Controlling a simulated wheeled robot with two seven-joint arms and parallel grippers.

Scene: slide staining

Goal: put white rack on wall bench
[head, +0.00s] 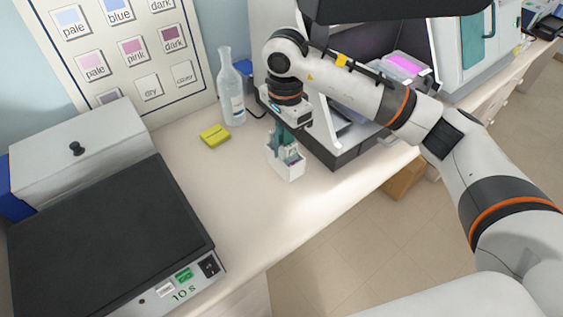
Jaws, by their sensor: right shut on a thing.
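The white rack (287,168) is a small white holder with slots in the middle of the head view, at the bench. My right gripper (284,140) points down over it and is shut on its upper part. I cannot tell whether the rack's base touches the bench top. The wall bench (230,212) is a pale worktop running along the wall. My left gripper is not in view.
A clear bottle (231,90) and a yellow sponge-like block (214,135) stand behind the rack. A black-topped device (110,240) reading "10 s" is at left. A dark open-fronted machine (345,140) is at right. The bench front edge is close.

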